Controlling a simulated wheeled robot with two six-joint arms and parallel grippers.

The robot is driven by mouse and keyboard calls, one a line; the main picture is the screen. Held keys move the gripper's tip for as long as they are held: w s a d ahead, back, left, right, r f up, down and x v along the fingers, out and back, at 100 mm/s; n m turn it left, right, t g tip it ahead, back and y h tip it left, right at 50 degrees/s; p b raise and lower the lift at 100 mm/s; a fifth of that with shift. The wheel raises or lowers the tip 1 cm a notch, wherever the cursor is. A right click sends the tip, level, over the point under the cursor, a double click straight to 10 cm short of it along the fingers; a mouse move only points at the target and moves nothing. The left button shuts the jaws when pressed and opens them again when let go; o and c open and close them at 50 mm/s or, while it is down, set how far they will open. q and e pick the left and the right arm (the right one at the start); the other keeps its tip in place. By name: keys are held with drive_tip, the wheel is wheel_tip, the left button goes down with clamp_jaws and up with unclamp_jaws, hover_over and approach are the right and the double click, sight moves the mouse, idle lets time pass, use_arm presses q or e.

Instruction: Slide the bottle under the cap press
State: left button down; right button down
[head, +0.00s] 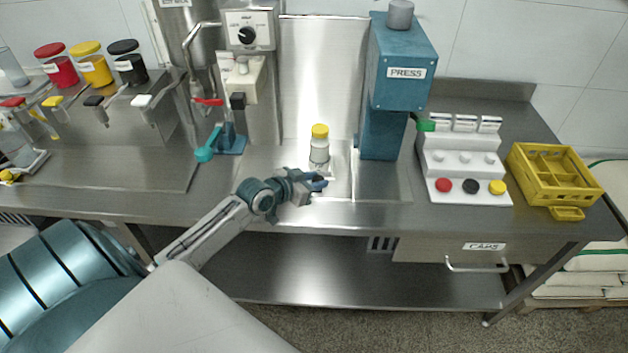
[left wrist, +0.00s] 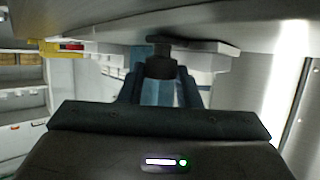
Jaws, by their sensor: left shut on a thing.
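The bottle (head: 319,152), pale with a yellow cap, stands upright on the steel counter, left of the press. A pale base shows at its foot. The blue cap press (head: 404,72), labelled PRESS, stands to its right, and the bottle is outside it. My left gripper (head: 319,184) is low, just in front of the bottle's foot, its blue fingers pointing right. In the left wrist view, which looks upside down, the fingers close on a dark knob (left wrist: 160,66) beside a pale plate (left wrist: 205,47). Whether the knob joins the bottle's base is unclear. My right gripper is not in view.
A white cap rack (head: 464,160) and a yellow crate (head: 553,172) stand right of the press. The counter strip between bottle and press looks clear. A CAPS drawer (head: 480,252) sits below.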

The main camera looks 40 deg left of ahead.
use_arm(q)
drive_tip(key=shift+d, duration=0.15)
drive_tip(key=w+d, duration=0.3)
drive_tip(key=d, duration=0.2)
drive_tip(key=w+d, duration=0.3)
drive_tip(key=d, duration=0.2)
drive_tip(key=w+d, duration=0.3)
drive_tip(key=d, duration=0.2)
drive_tip(key=shift+w+d+b, duration=0.1)
drive_tip(key=shift+w+b, duration=0.1)
drive_tip(key=shift+b, duration=0.15)
drive_tip(key=c, duration=1.5)
unclamp_jaws()
drive_tip(key=shift+o, duration=0.8)
drive_tip(key=shift+d, duration=0.1)
drive_tip(key=shift+w+d, duration=0.15)
drive_tip(key=shift+s+a+r, duration=0.15)
drive_tip(key=shift+s+a, duration=0.1)
drive_tip(key=shift+s, duration=0.3)
drive_tip(key=b+v, duration=0.2)
drive_tip(key=v, duration=0.7)
drive_tip(key=shift+s+r, duration=0.25)
drive_tip(key=shift+s, duration=0.1)
